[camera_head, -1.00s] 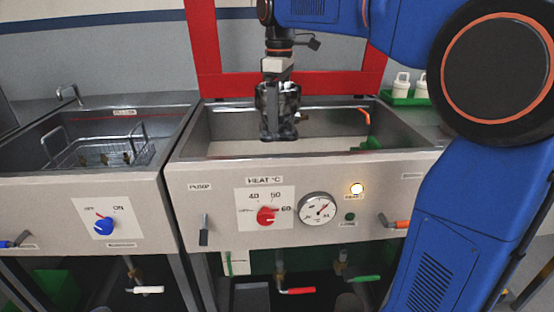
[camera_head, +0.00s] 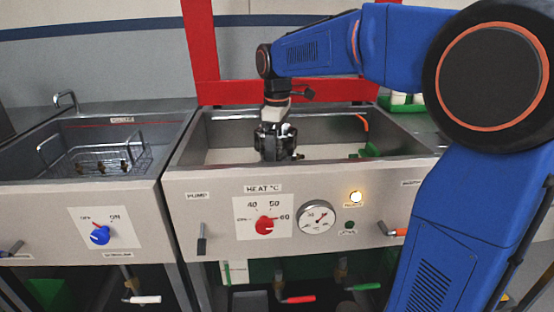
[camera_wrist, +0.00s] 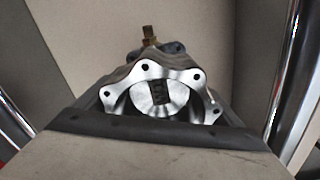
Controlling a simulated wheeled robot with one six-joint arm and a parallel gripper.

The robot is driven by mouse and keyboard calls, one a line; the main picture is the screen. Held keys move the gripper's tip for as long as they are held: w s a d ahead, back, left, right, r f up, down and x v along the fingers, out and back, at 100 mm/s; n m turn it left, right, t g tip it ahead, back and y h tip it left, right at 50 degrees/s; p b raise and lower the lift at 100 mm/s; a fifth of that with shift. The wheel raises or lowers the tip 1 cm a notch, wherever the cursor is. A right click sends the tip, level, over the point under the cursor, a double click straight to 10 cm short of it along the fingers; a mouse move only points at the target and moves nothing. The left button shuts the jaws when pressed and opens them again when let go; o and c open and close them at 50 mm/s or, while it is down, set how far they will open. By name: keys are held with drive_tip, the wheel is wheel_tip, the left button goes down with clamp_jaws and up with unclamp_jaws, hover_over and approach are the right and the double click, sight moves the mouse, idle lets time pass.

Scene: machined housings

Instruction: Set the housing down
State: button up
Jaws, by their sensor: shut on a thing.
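My gripper (camera_head: 275,130) points down inside the right-hand steel tank (camera_head: 185,142). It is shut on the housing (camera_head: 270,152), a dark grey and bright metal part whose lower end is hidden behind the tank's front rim. The wrist view shows the housing (camera_wrist: 145,73) close up: a machined, scalloped flange with bolt holes around a round bore. A brass fitting (camera_wrist: 148,36) stands out beyond it. I cannot tell whether the housing touches the tank floor.
A wire basket (camera_head: 100,160) sits in the left tank. A green item (camera_head: 370,150) and an orange-tipped pipe (camera_head: 362,122) are at the right tank's right side. A red frame (camera_head: 230,92) stands behind. Below are the heat knob (camera_head: 265,225) and gauge (camera_head: 316,217).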

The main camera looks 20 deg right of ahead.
sight(286, 137)
drive_tip(key=shift+f, duration=1.1)
drive_tip(key=shift+f, duration=0.1)
drive_tip(key=o, duration=1.6)
drive_tip(key=shift+o, duration=0.2)
wheel_tip(286, 137, up, 12)
drive_tip(key=shift+r, duration=0.1)
